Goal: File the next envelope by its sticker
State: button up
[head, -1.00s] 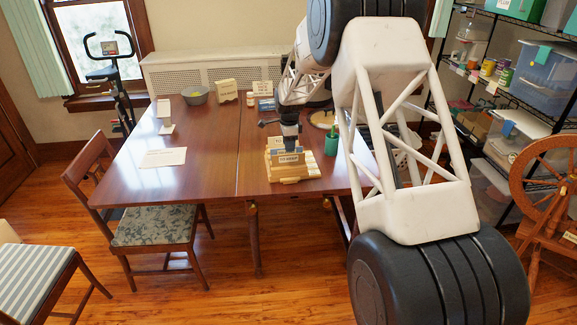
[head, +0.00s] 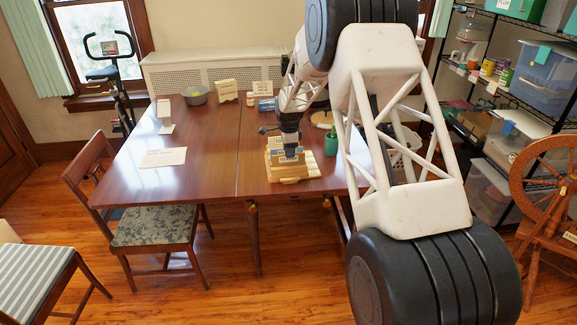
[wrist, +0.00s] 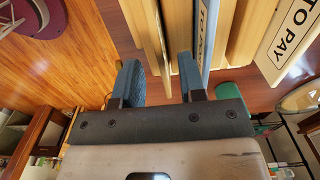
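A wooden letter sorter (head: 276,171) stands on the table near its front edge. In the wrist view its wooden dividers (wrist: 245,35) rise close beyond my fingers, with a "TO PAY" plate (wrist: 288,38) at the right. A blue strip lettered "TO PAY" (wrist: 205,30) stands among the dividers; I cannot tell whether it is an envelope. My gripper (wrist: 160,82) has its two blue-grey fingers apart, with no envelope visible between them. In the head view my gripper (head: 290,153) is at the sorter and covers part of its front label. No envelope sticker is readable.
A printed sheet (head: 163,157) lies on the table's left side, with a white stand (head: 164,112) behind it. A green cup (head: 331,144) stands close right of the sorter. A bowl (head: 195,95) and sign cards (head: 227,89) are at the back. The table's middle left is clear.

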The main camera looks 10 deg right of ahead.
aim_at(288, 164)
jog(key=shift+d+f, duration=0.1)
jog(key=shift+f, duration=2.3)
jog(key=shift+c, duration=0.3)
grip_shut()
